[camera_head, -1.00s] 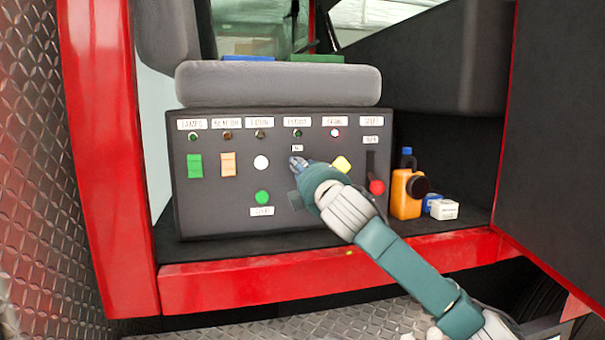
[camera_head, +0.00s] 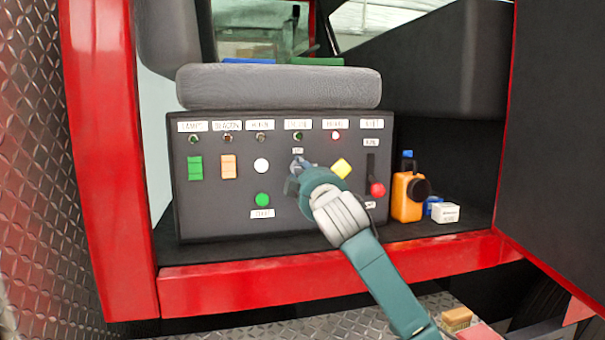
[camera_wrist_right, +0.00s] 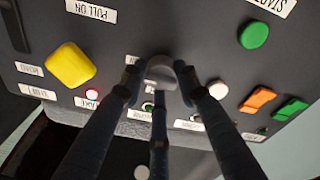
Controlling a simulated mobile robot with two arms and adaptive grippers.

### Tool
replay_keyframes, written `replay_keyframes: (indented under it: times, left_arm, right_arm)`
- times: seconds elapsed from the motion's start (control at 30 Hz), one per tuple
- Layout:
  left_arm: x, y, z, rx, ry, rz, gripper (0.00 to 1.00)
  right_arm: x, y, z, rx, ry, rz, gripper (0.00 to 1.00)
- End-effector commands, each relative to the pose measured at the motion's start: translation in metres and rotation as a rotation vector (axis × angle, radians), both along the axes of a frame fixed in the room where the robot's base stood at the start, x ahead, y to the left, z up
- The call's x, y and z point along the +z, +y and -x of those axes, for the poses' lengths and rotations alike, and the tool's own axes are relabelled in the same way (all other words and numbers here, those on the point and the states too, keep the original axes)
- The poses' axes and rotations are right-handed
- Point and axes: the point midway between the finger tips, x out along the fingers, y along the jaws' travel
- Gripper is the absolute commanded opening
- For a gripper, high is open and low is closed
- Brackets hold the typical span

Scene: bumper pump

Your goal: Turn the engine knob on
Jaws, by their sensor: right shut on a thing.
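The dark control panel (camera_head: 225,205) stands under a grey seat cushion and carries a row of labelled indicator lamps. The engine lamp (camera_head: 298,136) looks dark, while the lamp to its right (camera_head: 336,135) glows red. My right gripper (camera_head: 297,168) is at the panel below the engine label and hides most of the control there. In the right wrist view, which shows the panel upside down, the fingers of my right gripper (camera_wrist_right: 160,85) are closed around a grey knob (camera_wrist_right: 162,70). The knob's pointing direction cannot be told. My left gripper is not in view.
Beside the knob are a yellow knob (camera_head: 341,168), a white button (camera_head: 261,163), a green button (camera_head: 262,199) and a red-tipped lever (camera_head: 377,189). Green (camera_head: 195,168) and orange (camera_head: 228,167) switches are at left. An orange bottle (camera_head: 405,195) and small white box (camera_head: 445,213) stand right of the panel.

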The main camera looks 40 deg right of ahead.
Motion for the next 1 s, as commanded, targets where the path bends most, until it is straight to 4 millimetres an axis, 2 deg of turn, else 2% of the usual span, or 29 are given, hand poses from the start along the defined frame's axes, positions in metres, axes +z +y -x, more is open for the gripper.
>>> replay_keyframes:
  times: [0.03, 0.4, 0.43, 0.5, 0.53, 0.87, 1.0]
  left_arm:
    - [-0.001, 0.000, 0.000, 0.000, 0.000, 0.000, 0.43]
    - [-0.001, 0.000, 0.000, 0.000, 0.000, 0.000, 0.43]
    - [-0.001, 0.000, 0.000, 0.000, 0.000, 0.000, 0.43]
    - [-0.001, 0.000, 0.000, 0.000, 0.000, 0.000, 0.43]
    - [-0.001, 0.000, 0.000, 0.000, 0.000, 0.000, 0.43]
    - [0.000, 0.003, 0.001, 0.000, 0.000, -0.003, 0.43]
    - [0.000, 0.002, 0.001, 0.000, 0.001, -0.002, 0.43]
  right_arm:
    - [-0.007, 0.000, -0.002, 0.001, 0.011, -0.012, 0.05]
    - [-0.008, 0.001, -0.002, 0.002, 0.011, -0.015, 0.05]
    - [-0.008, 0.001, -0.002, 0.002, 0.011, -0.015, 0.33]
    - [-0.008, 0.001, -0.002, 0.003, 0.010, -0.015, 0.47]
    - [-0.007, 0.001, -0.002, 0.002, 0.010, -0.014, 0.49]
    - [-0.003, 0.002, 0.001, 0.001, 0.002, -0.009, 0.49]
    - [-0.004, 0.010, 0.016, 0.003, 0.002, -0.007, 0.49]
